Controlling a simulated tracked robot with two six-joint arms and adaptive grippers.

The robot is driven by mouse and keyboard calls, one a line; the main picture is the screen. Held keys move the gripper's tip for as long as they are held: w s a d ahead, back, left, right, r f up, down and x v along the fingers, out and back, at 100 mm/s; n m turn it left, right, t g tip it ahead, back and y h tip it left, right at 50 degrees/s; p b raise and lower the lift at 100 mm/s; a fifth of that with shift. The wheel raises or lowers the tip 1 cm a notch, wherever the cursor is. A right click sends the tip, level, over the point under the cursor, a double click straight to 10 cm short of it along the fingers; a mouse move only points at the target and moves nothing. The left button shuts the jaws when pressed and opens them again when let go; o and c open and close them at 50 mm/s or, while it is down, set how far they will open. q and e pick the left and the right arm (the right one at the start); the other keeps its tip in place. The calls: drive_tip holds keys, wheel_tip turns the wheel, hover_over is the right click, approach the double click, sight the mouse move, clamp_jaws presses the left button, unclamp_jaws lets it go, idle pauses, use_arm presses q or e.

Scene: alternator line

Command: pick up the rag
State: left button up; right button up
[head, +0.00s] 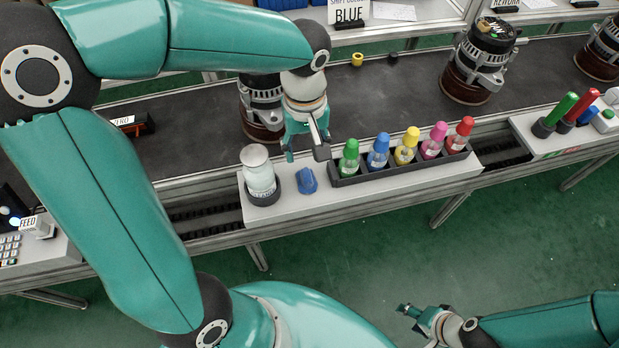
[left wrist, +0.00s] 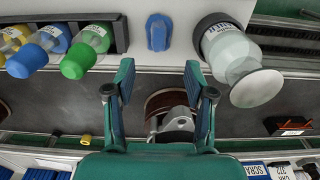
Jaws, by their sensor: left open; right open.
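The rag (head: 307,181) is a small blue folded piece on the white shelf at the front of the conveyor, between the white-capped cleaner bottle and the rack of bottles. It also shows in the left wrist view (left wrist: 159,32) at the top middle. My left gripper (head: 306,152) is open and empty, above and slightly behind the rag in the head view. In the left wrist view its two fingers (left wrist: 159,82) stand apart, with the rag beyond their tips. My right gripper (head: 405,311) is low at the bottom right, over the floor, away from the rag and empty.
The cleaner bottle (head: 259,177) stands in a dark holder just left of the rag. A black rack (head: 345,181) with several coloured bottles stands just right. An alternator (head: 262,105) sits on the conveyor (head: 200,140) behind the left gripper. Green floor lies in front.

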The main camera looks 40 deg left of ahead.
sight(306, 174)
use_arm(q)
wheel_tip(306, 174, down, 6)
drive_tip(key=shift+a+r, duration=0.1)
drive_tip(key=shift+r, duration=0.1)
drive_tip(key=shift+w+f, duration=0.15)
drive_tip(key=shift+f, duration=1.15)
drive_tip(key=shift+w+f, duration=0.1)
drive_tip(key=shift+f, duration=1.15)
clamp_jaws()
